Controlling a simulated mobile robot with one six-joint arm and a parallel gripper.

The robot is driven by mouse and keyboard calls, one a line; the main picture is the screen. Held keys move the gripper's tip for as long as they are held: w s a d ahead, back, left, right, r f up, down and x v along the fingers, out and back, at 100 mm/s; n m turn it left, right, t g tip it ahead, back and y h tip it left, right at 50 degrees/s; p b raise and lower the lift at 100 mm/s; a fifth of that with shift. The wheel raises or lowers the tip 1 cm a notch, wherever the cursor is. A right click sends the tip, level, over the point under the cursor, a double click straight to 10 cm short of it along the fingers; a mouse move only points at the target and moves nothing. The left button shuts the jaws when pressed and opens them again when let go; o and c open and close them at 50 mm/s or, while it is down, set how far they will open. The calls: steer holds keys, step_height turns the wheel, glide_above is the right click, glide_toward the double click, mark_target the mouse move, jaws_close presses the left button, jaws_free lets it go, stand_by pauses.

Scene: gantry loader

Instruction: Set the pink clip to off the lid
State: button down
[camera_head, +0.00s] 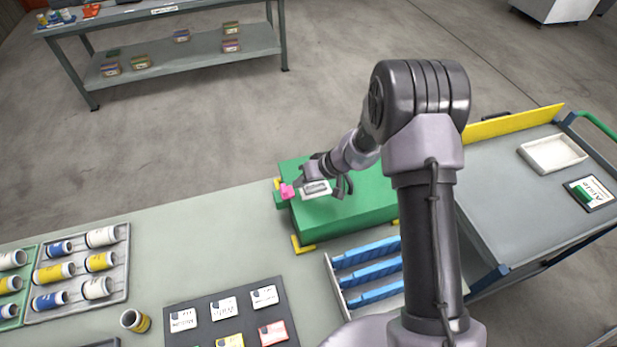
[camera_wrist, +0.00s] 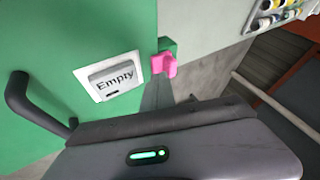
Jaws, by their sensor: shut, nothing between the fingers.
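The pink clip (camera_head: 287,191) sits at the left edge of the green box's lid (camera_head: 365,190). In the wrist view the pink clip (camera_wrist: 166,65) is on a dark green tab (camera_wrist: 167,46) at the lid's edge. My gripper (camera_head: 301,181) is over the left end of the lid, close to the clip. In the wrist view its narrow grey fingers (camera_wrist: 158,88) are shut and empty, and their tips point at the clip. I cannot tell whether they touch it. A white "Empty" label (camera_wrist: 112,76) and a black handle (camera_wrist: 38,108) are on the lid.
Yellow brackets (camera_head: 301,245) stand at the box's corners. A rack with blue dividers (camera_head: 334,289), a dark board of cards (camera_head: 205,317) and a tray of rolls (camera_head: 124,262) share the bench. Bare bench (camera_head: 190,235) lies left of the box. A grey cart (camera_head: 500,205) stands to the right.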

mark_target(285, 189)
steer(key=shift+x, duration=1.45)
steer(key=b, duration=0.1)
steer(key=a+b, duration=0.2)
steer(key=shift+s+f, duration=0.3)
steer(key=shift+f, duration=0.05)
steer(key=shift+s+a+r+b, duration=0.1)
steer(key=shift+a+b, duration=0.25)
steer(key=shift+b, duration=0.2)
steer(key=shift+s+r, duration=0.1)
steer(key=shift+r, duration=0.25)
